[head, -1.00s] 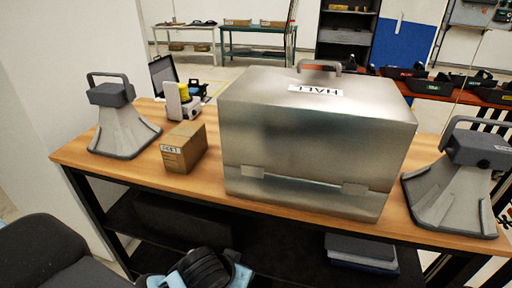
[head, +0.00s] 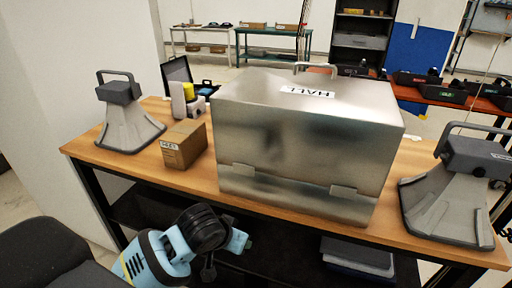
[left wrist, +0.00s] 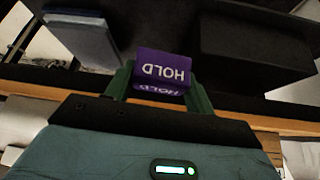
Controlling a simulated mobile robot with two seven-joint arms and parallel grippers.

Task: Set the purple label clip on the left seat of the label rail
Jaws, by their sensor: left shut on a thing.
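The purple label clip (left wrist: 163,68) shows in the left wrist view, with "HOLD" in white letters that appear upside down. My left gripper (left wrist: 160,87) is shut on it, one green finger on each side. In the head view my left arm is low in front of the table, and its gripper end (head: 240,242) is by the front edge, below the top. The clip cannot be made out there. I cannot make out the label rail or its left seat in either view. My right gripper is not in view.
A large metal case (head: 300,140) marked "HALL" fills the middle of the wooden table (head: 225,188). A cardboard box (head: 184,144) and a grey horn-shaped unit (head: 128,118) stand left, another such unit (head: 458,190) right. Dark shelf below holds flat grey-blue items (head: 357,257).

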